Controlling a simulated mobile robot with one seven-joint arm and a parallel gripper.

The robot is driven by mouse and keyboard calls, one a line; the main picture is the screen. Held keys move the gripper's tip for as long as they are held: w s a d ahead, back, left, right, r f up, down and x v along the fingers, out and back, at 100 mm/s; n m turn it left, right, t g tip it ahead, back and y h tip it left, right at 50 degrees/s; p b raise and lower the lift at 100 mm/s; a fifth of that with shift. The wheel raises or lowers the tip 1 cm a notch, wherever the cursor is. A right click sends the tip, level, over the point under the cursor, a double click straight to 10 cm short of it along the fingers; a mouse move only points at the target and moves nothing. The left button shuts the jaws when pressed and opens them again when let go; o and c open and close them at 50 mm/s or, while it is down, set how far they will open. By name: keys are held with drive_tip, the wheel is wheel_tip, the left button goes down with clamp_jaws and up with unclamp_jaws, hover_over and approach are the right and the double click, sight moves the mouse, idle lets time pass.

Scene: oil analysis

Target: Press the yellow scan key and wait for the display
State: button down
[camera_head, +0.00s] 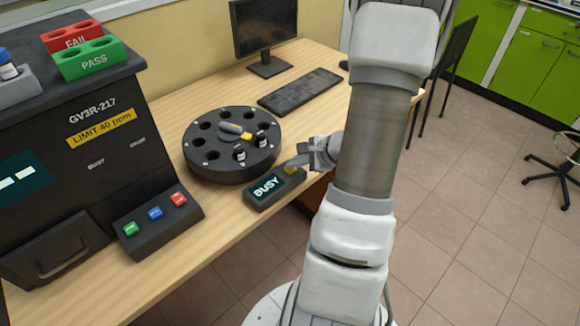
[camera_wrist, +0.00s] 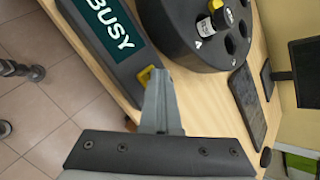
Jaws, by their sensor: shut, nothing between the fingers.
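The scanner box (camera_head: 275,187) stands near the desk's front edge, and its display (camera_head: 267,186) reads BUSY. The display also shows in the wrist view (camera_wrist: 112,26). The yellow scan key (camera_head: 291,169) is at the box's right end and shows partly past my fingers in the wrist view (camera_wrist: 145,74). My gripper (camera_head: 296,163) is shut and empty, with its fingertips at the key; they appear to touch it, but how far the key is pressed cannot be told. It also shows in the wrist view (camera_wrist: 157,75).
A round black carousel (camera_head: 200,165) with vials stands just behind the scanner box. The analyser (camera_head: 60,140), with a green, blue and red button panel (camera_head: 150,232), is at left. A keyboard (camera_head: 300,91) and monitor (camera_head: 263,25) stand at the back of the desk (camera_head: 225,235).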

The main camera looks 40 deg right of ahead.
sight(295, 169)
drive_tip(key=shift+r, duration=0.1)
drive_tip(key=shift+r+p, duration=0.5)
drive_tip(key=shift+r, duration=0.3)
drive_tip(key=shift+r+p, duration=1.75)
drive_tip(key=shift+r, duration=0.85)
drive_tip(key=shift+f, duration=0.1)
